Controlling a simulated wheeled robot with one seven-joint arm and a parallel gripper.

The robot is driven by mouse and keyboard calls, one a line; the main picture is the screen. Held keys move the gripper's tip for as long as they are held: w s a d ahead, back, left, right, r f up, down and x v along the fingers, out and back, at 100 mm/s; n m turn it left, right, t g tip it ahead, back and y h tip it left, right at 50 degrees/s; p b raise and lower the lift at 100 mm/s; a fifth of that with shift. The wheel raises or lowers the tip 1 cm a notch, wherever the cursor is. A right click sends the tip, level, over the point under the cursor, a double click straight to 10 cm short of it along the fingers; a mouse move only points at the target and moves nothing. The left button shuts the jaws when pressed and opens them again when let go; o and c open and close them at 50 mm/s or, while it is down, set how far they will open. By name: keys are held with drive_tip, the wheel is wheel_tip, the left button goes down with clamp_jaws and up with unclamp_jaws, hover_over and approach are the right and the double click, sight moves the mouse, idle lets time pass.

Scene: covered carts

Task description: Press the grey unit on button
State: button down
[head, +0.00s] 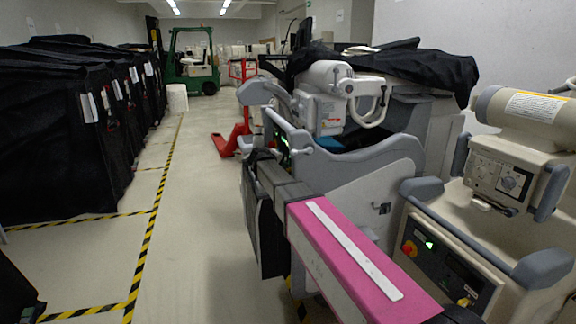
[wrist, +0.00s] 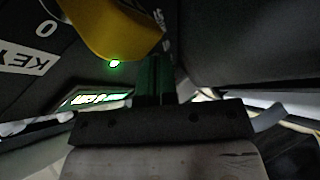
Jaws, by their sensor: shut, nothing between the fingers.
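The grey unit (head: 365,175) stands in the middle of the head view, with grey handles and a dark cover on top. Its dark front panel (head: 278,142) shows small green lights. In the wrist view a small round green light (wrist: 115,63) glows beside a large yellow part (wrist: 115,28) and a lit green display (wrist: 98,99). I cannot tell whether that light is the on button. My gripper (wrist: 155,78) is shut and empty, its fingertips close to the panel, just right of the green light. Contact cannot be judged. In the head view the fingertips cannot be made out.
Black-covered carts (head: 65,135) line the left side. A red pallet jack (head: 232,140) and green forklift (head: 193,62) stand behind. The left aisle floor is clear.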

drive_tip(key=shift+w+d, duration=0.1)
drive_tip(key=shift+d, duration=0.55)
idle(0.5)
drive_tip(key=shift+a+f, duration=0.1)
drive_tip(key=shift+a, duration=0.25)
idle(0.4)
drive_tip(key=shift+s+a, duration=0.25)
drive_tip(key=shift+a, duration=0.6)
drive_tip(key=shift+s+a, duration=0.25)
drive_tip(key=shift+a, duration=0.6)
drive_tip(key=shift+s+a, duration=0.25)
drive_tip(key=shift+a, duration=0.6)
drive_tip(key=shift+s+a, duration=0.1)
